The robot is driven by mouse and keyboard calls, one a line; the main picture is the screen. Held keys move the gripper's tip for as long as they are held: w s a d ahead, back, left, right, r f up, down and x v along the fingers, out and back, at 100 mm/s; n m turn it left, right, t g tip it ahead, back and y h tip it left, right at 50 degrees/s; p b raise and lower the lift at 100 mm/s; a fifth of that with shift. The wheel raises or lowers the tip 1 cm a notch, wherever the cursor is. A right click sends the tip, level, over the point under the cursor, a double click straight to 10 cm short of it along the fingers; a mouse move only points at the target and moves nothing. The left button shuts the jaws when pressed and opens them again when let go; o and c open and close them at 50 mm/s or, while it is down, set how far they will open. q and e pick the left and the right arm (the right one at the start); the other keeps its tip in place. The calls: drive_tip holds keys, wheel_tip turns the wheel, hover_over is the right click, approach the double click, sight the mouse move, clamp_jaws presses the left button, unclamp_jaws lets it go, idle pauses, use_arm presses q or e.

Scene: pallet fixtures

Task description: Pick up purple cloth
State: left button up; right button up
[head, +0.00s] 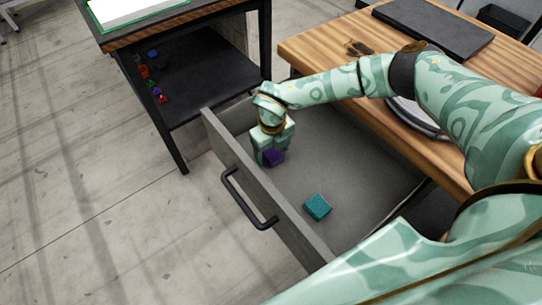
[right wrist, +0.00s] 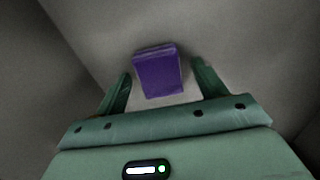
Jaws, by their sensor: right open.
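The purple cloth (head: 273,157) is a small folded block lying in the open grey drawer, near its far left corner. In the right wrist view the purple cloth (right wrist: 158,73) sits ahead of and between the two fingers. My right gripper (head: 268,160) reaches down into the drawer at the cloth; its fingers are open (right wrist: 160,82) with a gap on each side of the cloth. In the head view the gripper covers part of the cloth. My left gripper is not in view.
A teal folded cloth (head: 317,206) lies in the drawer (head: 350,165) nearer the front. The drawer front with a black handle (head: 247,200) stands at left. A wooden worktop (head: 330,45) is above right. A black shelf table (head: 205,80) with small coloured items stands at back left.

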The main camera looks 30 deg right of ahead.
sight(272, 152)
drive_tip(key=shift+r, duration=0.1)
drive_tip(key=c, duration=1.1)
wheel_tip(272, 152, up, 10)
drive_tip(key=p, duration=0.4)
drive_tip(key=shift+o, duration=0.6)
